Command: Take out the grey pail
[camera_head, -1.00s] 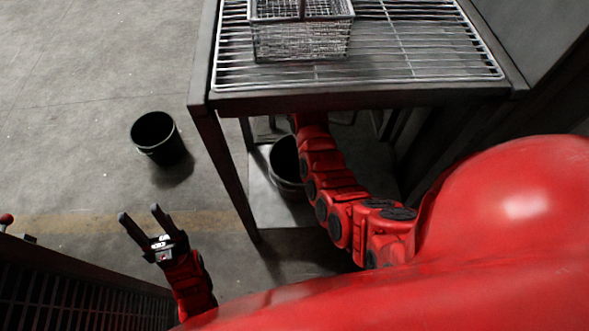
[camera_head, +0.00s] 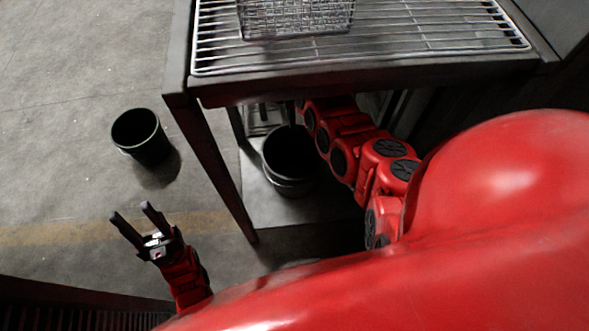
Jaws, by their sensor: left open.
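A dark grey pail (camera_head: 288,181) stands on the low shelf under the table, its open top facing up. A second dark pail (camera_head: 146,145) stands upright on the open floor at the left. My left gripper (camera_head: 134,221) is open and empty, below the floor pail in the picture and apart from it. My right arm (camera_head: 345,145) reaches in under the table, just right of the shelf pail. Its far end goes behind the tabletop edge, beside the pail's rim. The right gripper's fingers cannot be made out, nor whether they touch the pail.
The table (camera_head: 360,78) has a wire rack (camera_head: 430,38) on top, with a wire basket (camera_head: 295,20) on it. A table leg (camera_head: 215,165) stands between the two pails. A dark slatted unit (camera_head: 70,305) is at the lower left. Floor around the left pail is clear.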

